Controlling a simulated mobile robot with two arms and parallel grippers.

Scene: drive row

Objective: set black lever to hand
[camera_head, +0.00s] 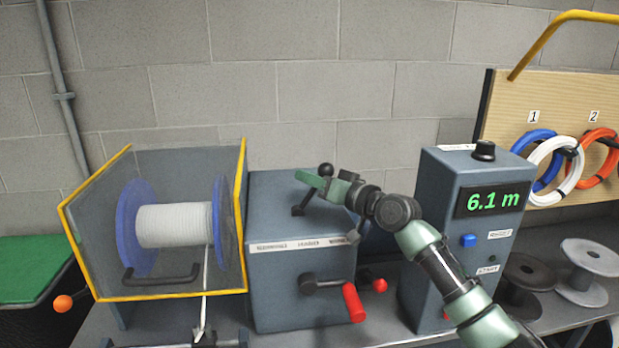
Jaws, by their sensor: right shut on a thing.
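The black lever (325,170) with a round knob stands on top of the grey drive box (300,275). Its lower end shows near the box top's middle, and part of its stem is hidden by my gripper. My right gripper (318,182), with green fingers, reaches in from the right and is shut on the lever just below the knob. A white label strip (300,244) with several words runs along the box's front upper edge. The words are too blurred to read surely. My left gripper is not in view.
A guarded white cable spool (175,225) with blue flanges stands left of the box. A red-handled crank (353,302) sticks out of the box's front. A grey meter unit (450,260) reading 6.1 m stands to the right. Coils hang on a wooden board (560,95) behind.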

